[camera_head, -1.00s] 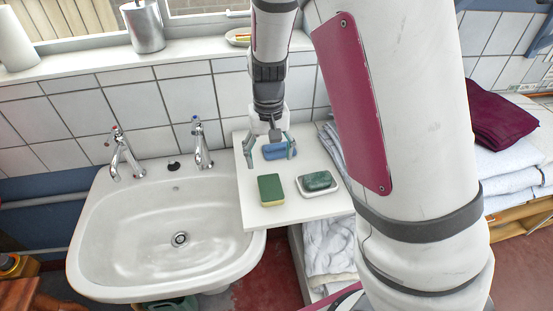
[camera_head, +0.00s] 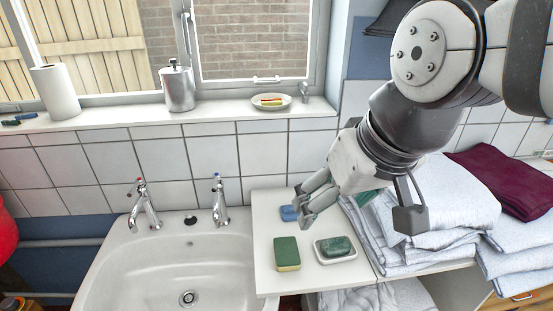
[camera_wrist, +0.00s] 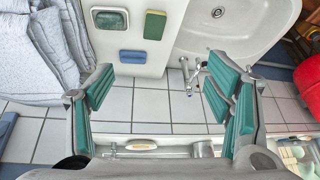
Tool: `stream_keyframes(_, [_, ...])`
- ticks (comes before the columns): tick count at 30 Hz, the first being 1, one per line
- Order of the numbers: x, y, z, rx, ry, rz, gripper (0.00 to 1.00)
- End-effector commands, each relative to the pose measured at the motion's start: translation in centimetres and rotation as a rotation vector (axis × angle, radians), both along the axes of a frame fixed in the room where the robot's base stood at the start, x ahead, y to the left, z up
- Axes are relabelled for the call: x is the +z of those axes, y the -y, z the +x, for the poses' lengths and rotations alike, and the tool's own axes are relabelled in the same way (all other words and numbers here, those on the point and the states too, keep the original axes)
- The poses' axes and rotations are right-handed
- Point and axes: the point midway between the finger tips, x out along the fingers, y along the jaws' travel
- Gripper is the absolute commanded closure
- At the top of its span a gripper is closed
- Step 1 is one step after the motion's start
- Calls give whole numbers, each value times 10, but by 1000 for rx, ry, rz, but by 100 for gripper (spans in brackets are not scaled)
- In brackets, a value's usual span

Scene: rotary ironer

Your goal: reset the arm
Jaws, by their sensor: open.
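My gripper (camera_head: 312,196) is up beside the white shelf, in front of the folded towels in the head view. In the wrist view its teal-padded fingers (camera_wrist: 168,98) are spread wide with nothing between them. The blue sponge (camera_head: 288,213) lies at the back of the shelf, partly hidden by my fingers in the head view; it also shows in the wrist view (camera_wrist: 133,57). A green and yellow sponge (camera_head: 287,254) lies nearer the front of the shelf. To its right a dark green soap (camera_head: 335,247) sits in a white dish (camera_head: 337,260).
A white sink (camera_head: 160,275) with two chrome taps is left of the shelf (camera_head: 262,232). Folded towels (camera_head: 440,205) and a maroon cloth (camera_head: 500,180) are piled at the right. The windowsill holds a paper roll (camera_head: 55,93), a metal canister (camera_head: 177,88) and a small dish (camera_head: 270,101).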

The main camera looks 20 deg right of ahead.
Motion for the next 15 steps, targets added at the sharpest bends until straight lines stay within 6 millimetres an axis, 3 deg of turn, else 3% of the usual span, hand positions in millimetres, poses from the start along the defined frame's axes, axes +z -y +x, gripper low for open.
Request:
stream_keyframes(6, [5,3,-21,-3,48,-45,27])
stream_keyframes(15, [5,3,-22,-2,49,-47,27])
